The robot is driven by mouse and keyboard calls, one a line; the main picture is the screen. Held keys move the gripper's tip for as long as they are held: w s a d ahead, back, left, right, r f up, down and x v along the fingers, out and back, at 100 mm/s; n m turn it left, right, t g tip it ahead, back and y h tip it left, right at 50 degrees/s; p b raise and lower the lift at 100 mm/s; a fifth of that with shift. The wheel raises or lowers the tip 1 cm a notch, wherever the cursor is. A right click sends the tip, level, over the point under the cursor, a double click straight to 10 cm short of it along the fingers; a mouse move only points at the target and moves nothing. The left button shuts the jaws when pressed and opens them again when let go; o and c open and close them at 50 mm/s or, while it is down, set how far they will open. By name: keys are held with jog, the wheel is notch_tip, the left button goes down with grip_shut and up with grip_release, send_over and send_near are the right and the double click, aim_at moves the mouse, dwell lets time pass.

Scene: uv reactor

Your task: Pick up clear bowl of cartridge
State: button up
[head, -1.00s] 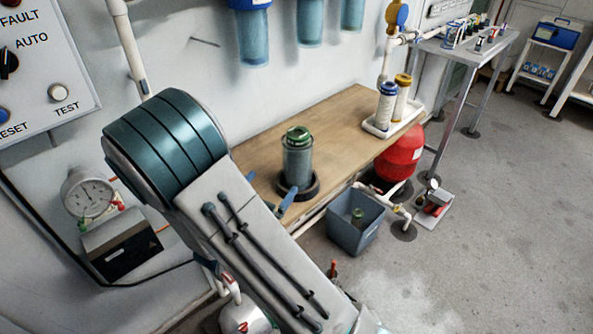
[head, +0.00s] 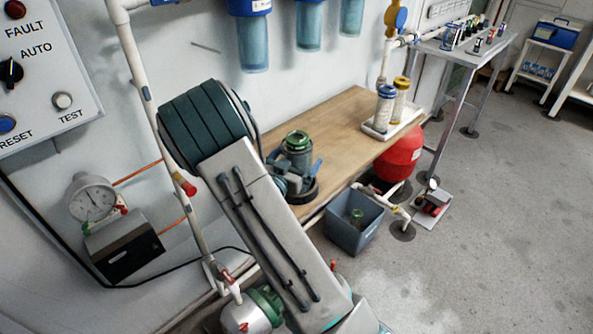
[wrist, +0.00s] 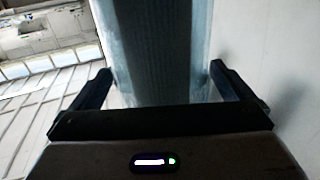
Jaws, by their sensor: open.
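In the wrist view the bowl (wrist: 160,35) is a bluish, ribbed, see-through cylinder. It stands between the two open fingers of my gripper (wrist: 161,74). A gap shows at the left finger, and the right finger also looks apart from the wall. The gripper holds nothing.
A white tray (head: 372,131) with two filter cartridges stands farther right on the bench. A grey bin (head: 350,235) and a red tank (head: 402,155) are below the bench edge. Blue filter housings (head: 252,35) hang on the wall above. Bare wood lies right of the bowl.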

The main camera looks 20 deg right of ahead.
jog(key=shift+w+d, duration=0.1)
jog(key=shift+d, duration=0.1)
jog(key=c, duration=1.6)
